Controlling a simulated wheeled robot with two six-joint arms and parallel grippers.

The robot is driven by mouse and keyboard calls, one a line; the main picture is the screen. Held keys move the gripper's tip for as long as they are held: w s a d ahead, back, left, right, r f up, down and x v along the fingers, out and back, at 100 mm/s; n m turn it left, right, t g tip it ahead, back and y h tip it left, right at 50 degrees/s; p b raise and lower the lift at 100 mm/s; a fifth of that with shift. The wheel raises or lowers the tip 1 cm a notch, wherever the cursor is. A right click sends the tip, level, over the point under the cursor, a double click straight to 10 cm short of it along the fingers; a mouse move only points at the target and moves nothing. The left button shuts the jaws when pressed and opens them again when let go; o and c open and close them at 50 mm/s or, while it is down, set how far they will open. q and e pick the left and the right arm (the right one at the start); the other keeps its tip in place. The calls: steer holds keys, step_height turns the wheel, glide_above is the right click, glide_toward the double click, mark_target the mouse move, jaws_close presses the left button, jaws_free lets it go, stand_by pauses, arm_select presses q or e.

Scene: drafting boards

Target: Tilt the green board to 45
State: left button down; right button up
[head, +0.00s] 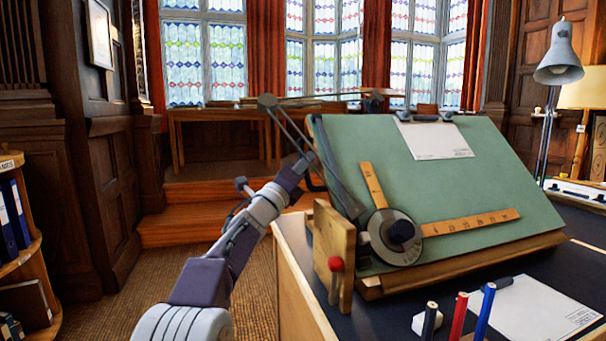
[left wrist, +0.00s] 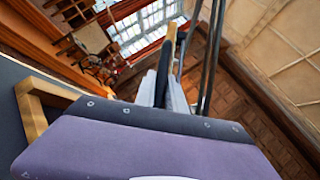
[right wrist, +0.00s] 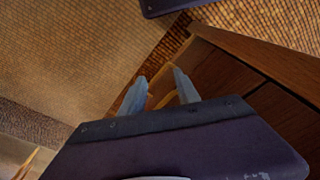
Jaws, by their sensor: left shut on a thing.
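The green board (head: 470,185) stands tilted on the desk in the head view, its far edge raised and its near edge low. My left gripper (head: 311,168) is at the board's left edge, partly hidden by the dark drafting arm. In the left wrist view, the left gripper (left wrist: 163,88) is shut on an edge-on panel that appears to be the board's edge. A wooden side plate (head: 335,235) with a red-knobbed lever (head: 336,265) stands beside the board's lower left corner. My right gripper (right wrist: 160,85) is open and empty in the right wrist view, above the carpet.
A dial with wooden rulers (head: 398,237) and a sheet of paper (head: 436,138) lie on the board. Several pens (head: 458,317) and another sheet (head: 532,309) are at the desk's front. A lamp (head: 558,68) stands at right. Carpet (head: 255,285) is clear left of the desk.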

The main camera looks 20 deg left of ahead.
arm_select(q)
steer(key=shift+r, duration=0.1)
stand_by(0.4)
steer(key=c, duration=1.4)
jaws_free()
steer(key=shift+s, duration=0.1)
steer(key=shift+s+f, duration=0.25)
steer(key=shift+s, duration=0.1)
steer(key=b+v, duration=0.1)
steer(key=v, duration=0.7)
steer(key=shift+s, duration=0.1)
